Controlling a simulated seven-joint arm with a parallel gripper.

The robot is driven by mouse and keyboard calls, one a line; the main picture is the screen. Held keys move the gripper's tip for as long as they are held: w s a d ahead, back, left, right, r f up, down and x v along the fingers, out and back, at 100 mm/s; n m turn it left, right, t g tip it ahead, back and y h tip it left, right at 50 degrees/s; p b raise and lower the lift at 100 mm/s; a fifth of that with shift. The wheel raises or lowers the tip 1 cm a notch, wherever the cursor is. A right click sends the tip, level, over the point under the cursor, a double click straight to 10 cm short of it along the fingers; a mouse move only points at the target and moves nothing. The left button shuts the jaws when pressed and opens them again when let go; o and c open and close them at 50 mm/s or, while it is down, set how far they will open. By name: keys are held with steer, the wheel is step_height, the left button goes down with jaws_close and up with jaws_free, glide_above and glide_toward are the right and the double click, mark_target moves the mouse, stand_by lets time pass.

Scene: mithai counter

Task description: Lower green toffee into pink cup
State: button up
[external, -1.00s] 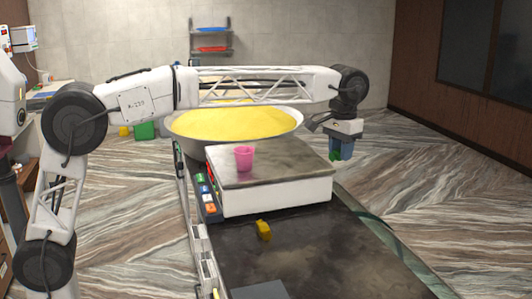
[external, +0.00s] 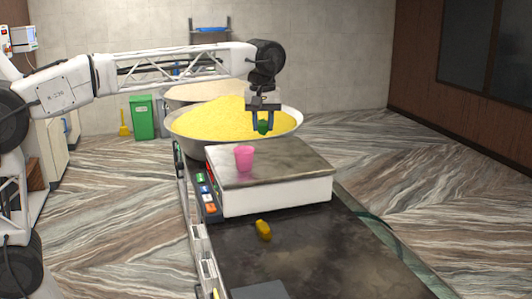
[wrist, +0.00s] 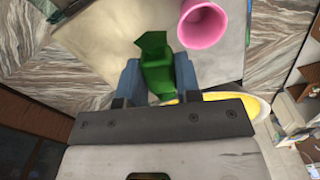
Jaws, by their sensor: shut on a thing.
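The pink cup (external: 244,158) stands upright on the grey-topped white box, near its left side. My gripper (external: 263,125) is shut on the green toffee (external: 263,128) and holds it in the air, above and to the right of the cup in the external view. In the wrist view the green toffee (wrist: 158,68) sits between the blue fingers of my gripper (wrist: 160,78). The pink cup (wrist: 203,24) shows there just beyond the toffee and to its right, apart from it. The inside of the cup is only partly visible.
The white box (external: 275,193) with the grey top stands on the dark counter (external: 310,250). A yellow toffee (external: 263,230) lies on the counter in front of it. A wide pan of yellow grains (external: 200,130) stands behind the box. The box top right of the cup is clear.

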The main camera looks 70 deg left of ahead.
steer(key=s+n, duration=0.1)
steer(key=s+a+n, duration=0.1)
steer(key=s, duration=0.1)
steer(key=s+n, duration=0.1)
steer(key=s, duration=0.1)
steer(key=shift+a+r, duration=0.35)
steer(key=shift+a, duration=0.05)
steer(key=shift+f, duration=0.2)
steer(key=shift+f, duration=2.2)
steer(key=shift+f, duration=0.7)
stand_by(0.5)
steer(key=o, duration=1)
steer(key=shift+r, duration=0.15)
